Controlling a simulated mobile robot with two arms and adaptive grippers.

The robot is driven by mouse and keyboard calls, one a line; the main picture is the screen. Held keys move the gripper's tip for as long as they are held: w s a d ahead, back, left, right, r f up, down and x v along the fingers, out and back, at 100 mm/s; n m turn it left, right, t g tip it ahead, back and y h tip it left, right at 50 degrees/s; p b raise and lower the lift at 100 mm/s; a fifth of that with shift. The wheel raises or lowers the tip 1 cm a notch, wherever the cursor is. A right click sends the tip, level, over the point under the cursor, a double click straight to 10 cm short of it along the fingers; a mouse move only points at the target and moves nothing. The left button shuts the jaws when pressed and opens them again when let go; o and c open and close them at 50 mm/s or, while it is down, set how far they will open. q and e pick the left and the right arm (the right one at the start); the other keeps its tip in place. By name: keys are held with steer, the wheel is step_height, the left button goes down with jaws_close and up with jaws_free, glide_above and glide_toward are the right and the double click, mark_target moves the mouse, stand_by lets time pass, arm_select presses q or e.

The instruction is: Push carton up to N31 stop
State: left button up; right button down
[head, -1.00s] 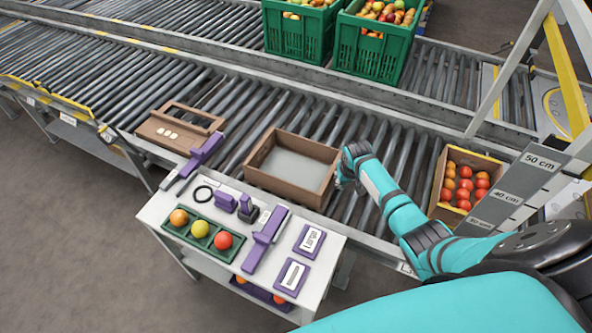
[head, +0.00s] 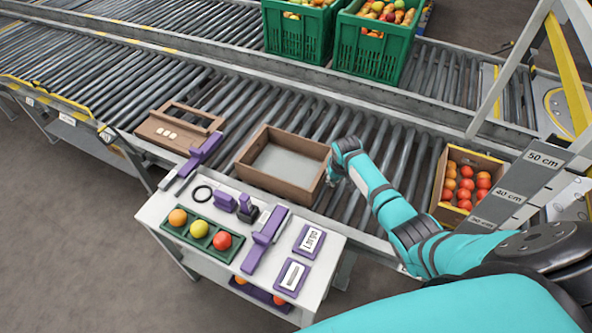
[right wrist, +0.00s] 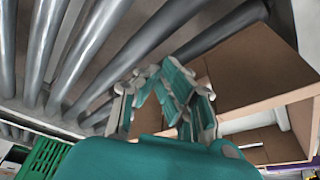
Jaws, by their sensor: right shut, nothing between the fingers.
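An open brown carton (head: 262,183), empty with a pale grey bottom, sits on the near roller conveyor. My right gripper (head: 331,178) is shut and empty, with its fingertips at the carton's right end wall; whether they touch is hard to tell. In the right wrist view the gripper (right wrist: 172,88) is beside the carton wall (right wrist: 255,68). A purple bar (head: 205,151) sits at the conveyor's near edge left of the carton, with a gap between. No N31 label is readable, so I cannot tell which part is the stop. My left gripper is not in view.
A brown piece with white dots (head: 178,132) lies farther left on the rollers. A carton of tomatoes (head: 446,152) stands at right. A white side table (head: 160,207) with purple gauges and a green tray (head: 175,233) stands in front. Green crates (head: 375,55) stand behind.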

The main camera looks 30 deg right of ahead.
mark_target(322, 170)
steer(key=w+a, duration=0.1)
steer(key=w+a+b, duration=0.1)
steer(key=shift+w+a+f, duration=0.15)
steer(key=shift+w+a, duration=0.05)
steer(key=shift+w, duration=0.2)
steer(key=w+a+b, duration=0.2)
steer(key=w, duration=0.1)
steer(key=shift+w+a+b, duration=0.1)
steer(key=shift+a+b, duration=0.25)
steer(key=shift+b, duration=0.05)
steer(key=shift+w+a+b, duration=0.45)
steer(key=shift+w+b, duration=0.05)
steer(key=shift+w, duration=0.1)
steer(key=shift+s+d+r+p, duration=0.15)
steer(key=shift+s+r+p, duration=0.1)
steer(key=shift+p, duration=0.35)
steer(key=shift+s+d+p, duration=0.5)
steer(key=shift+s+p, duration=0.05)
steer(key=shift+p, duration=0.15)
steer(key=shift+s+d+p, duration=0.8)
steer(key=shift+s+p, duration=0.2)
steer(key=shift+p, duration=0.1)
steer(key=shift+s+d+p, duration=0.9)
steer(key=shift+s+p, duration=0.1)
steer(key=shift+s, duration=0.05)
steer(key=shift+s+d+f, duration=0.1)
steer(key=shift+s+d, duration=0.25)
steer(key=shift+s, duration=0.05)
